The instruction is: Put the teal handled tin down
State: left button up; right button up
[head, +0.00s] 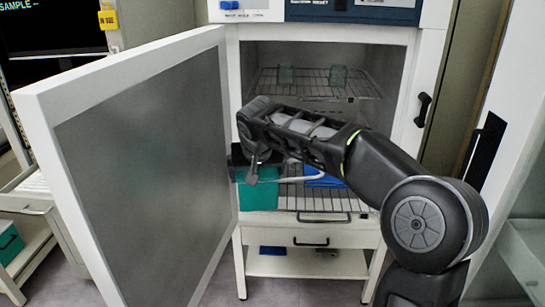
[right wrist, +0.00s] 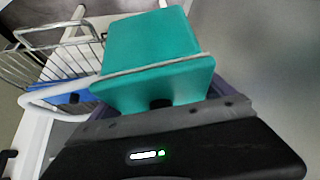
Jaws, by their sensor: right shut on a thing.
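The teal handled tin (head: 259,196) hangs from my right gripper (head: 252,170) at the open front of the freeze dryer's chamber, toward its left side. My right gripper is shut on the tin. In the right wrist view the tin (right wrist: 155,45) fills the upper middle, just past the gripper (right wrist: 160,104). A pale, curved handle (right wrist: 45,95) sticks out to the left there. The exact grip point is hidden by the fingers and my arm. I cannot tell whether the tin's base touches a rack. My left gripper is not in view.
The dryer door (head: 150,160) stands wide open on the left, close to the tin. A blue item (head: 325,180) lies on the lower wire rack (head: 315,204). Another teal container (head: 10,243) sits far left.

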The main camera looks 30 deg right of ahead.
jog(key=s+a+f+n+y+p, duration=0.1)
jog(key=s+a+f+n, duration=0.1)
jog(key=a+f, duration=0.3)
jog(key=s+a+f+n+y+p, duration=0.2)
jog(key=s+a+f+n, duration=0.1)
jog(key=a, duration=0.9)
notch_tip(320, 180, down, 2)
jog(key=shift+s+f+t, duration=0.15)
jog(key=shift+s+t, duration=0.25)
jog(key=shift+s, duration=0.05)
jog(key=shift+a, duration=0.1)
